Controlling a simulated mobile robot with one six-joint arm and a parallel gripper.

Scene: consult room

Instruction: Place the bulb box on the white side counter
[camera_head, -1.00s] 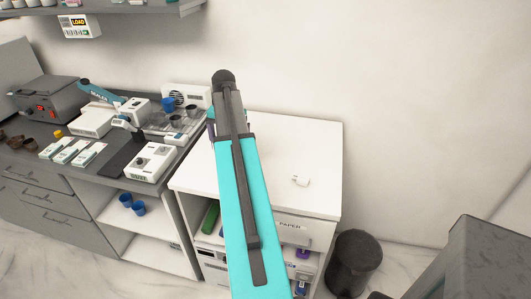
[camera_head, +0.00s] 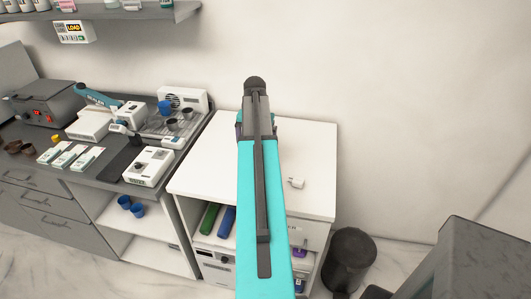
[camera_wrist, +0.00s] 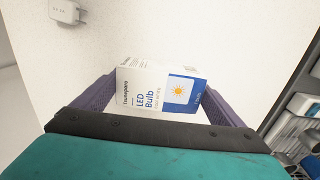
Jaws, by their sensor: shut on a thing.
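The bulb box (camera_wrist: 160,88) is a small white and blue carton marked "LED Bulb". In the wrist view it sits between the two purple fingers of my gripper (camera_wrist: 165,98), which is shut on it. The white side counter (camera_head: 205,165) stands in the middle of the head view, and its white surface (camera_wrist: 120,35) fills much of the wrist view behind the box. My arm reaches over the counter in the head view and hides the box there. I cannot tell whether the box touches the counter top.
A small white object (camera_head: 296,183) lies on the right part of the counter top, also seen in the wrist view (camera_wrist: 66,11). A grey bench (camera_head: 95,165) crowded with equipment adjoins on the left. A dark bin (camera_head: 349,259) stands at right.

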